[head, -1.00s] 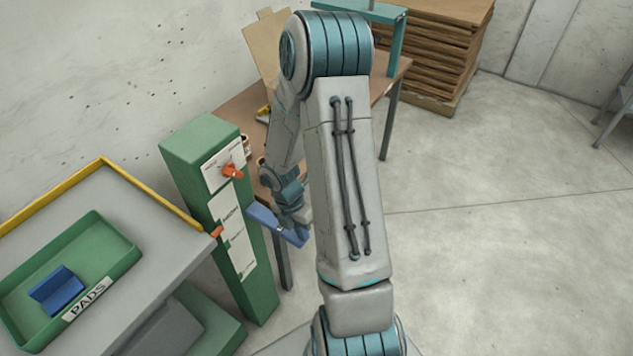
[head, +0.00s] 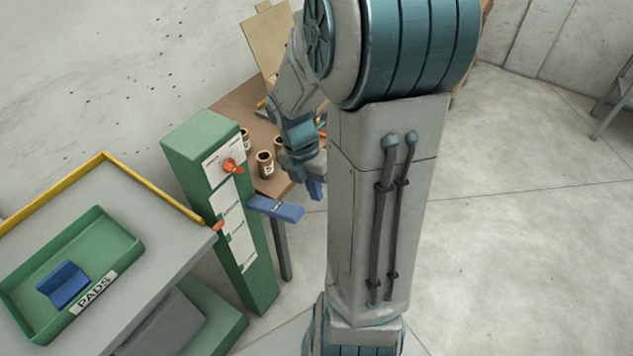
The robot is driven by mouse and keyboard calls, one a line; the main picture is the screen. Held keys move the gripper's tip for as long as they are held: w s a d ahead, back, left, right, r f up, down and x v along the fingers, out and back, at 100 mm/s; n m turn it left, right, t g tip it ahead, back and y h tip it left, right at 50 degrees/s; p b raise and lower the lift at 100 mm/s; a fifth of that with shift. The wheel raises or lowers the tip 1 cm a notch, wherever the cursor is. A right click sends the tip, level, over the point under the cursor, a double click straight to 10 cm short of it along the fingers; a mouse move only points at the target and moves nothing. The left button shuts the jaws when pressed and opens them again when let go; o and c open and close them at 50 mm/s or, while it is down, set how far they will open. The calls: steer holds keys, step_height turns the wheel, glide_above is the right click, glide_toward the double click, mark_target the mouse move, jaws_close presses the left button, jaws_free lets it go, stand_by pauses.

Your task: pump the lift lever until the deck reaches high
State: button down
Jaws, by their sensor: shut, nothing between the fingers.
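The green lift column (head: 255,275) stands left of my arm, with white label plates on its face. The blue lift lever (head: 277,208) sticks out from its right side, nearly level and sloping slightly down to its tip. The grey deck (head: 150,225) has a yellow edge rail. An orange pointer (head: 218,226) at its corner lies beside the column's middle plate, whose lettering is too small to read. My gripper (head: 316,190) is shut and empty, just above and right of the lever's tip, seemingly apart from it. My forearm hides part of the view behind.
A green PADS tray (head: 125,238) on the deck holds a blue block (head: 64,286). An orange knob (head: 231,166) is high on the column. A wooden table (head: 228,104) with brown jars (head: 265,163) stands behind. Floor at right (head: 500,240) is open.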

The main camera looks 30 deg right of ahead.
steer(key=shift+s+r, duration=0.2)
steer(key=shift+r, duration=0.65)
stand_by(1.7)
steer(key=s+a+r+m+t, duration=0.3)
steer(key=a+r+m, duration=0.2)
steer(key=m, duration=0.6)
steer(key=s+a+r+m+t+y, duration=0.1)
steer(key=a+r+m, duration=0.5)
steer(key=m, duration=0.6)
steer(key=shift+s+a+t, duration=0.25)
steer(key=shift+s+t, duration=0.65)
steer(key=shift+t, duration=0.1)
steer(key=shift+a, duration=0.1)
